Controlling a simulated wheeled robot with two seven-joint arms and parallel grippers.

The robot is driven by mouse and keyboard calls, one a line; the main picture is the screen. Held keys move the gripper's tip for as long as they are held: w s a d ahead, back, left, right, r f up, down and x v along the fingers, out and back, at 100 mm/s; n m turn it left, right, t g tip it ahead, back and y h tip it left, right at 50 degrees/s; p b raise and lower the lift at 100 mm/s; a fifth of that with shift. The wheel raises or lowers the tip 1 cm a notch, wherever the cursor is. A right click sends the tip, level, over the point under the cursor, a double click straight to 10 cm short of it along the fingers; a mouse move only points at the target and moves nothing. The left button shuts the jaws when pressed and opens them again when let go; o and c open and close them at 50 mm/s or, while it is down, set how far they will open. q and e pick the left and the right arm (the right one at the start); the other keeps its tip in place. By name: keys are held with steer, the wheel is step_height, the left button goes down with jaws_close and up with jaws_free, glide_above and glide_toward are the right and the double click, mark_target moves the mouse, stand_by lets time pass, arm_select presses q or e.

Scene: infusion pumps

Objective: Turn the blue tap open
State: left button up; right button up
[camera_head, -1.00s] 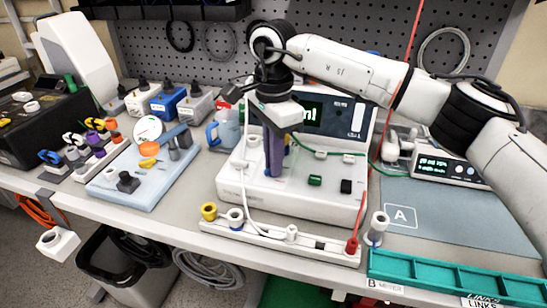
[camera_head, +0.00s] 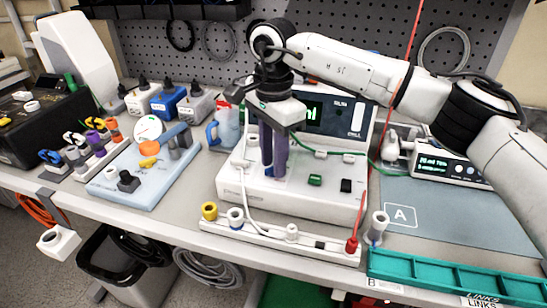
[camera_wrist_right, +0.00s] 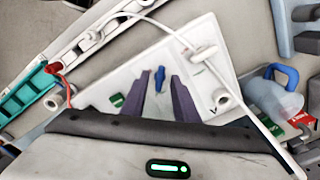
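A small blue tap (camera_wrist_right: 159,78) stands on the white base of the pump unit (camera_head: 230,187) and shows between the fingertips in the right wrist view. My right gripper (camera_head: 273,168) is over that base, pointing down, with its two purple-grey fingers apart. In the right wrist view, the open gripper (camera_wrist_right: 160,76) has one finger on each side of the blue tap. I cannot tell whether either finger touches it. In the head view the fingers largely hide the tap. My left gripper is not in view.
A white strip with ports (camera_head: 275,237) lies in front of the pump, with a white tube looping to it. A blue jug (camera_head: 224,128) stands left of the pump. A light-blue board with a gauge (camera_head: 150,185) is farther left. A teal tray (camera_head: 455,278) lies front right.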

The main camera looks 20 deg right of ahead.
step_height(320, 180, up, 10)
steer(key=shift+r+b, duration=0.15)
steer(key=shift+b, duration=0.15)
stand_by(0.3)
stand_by(0.4)
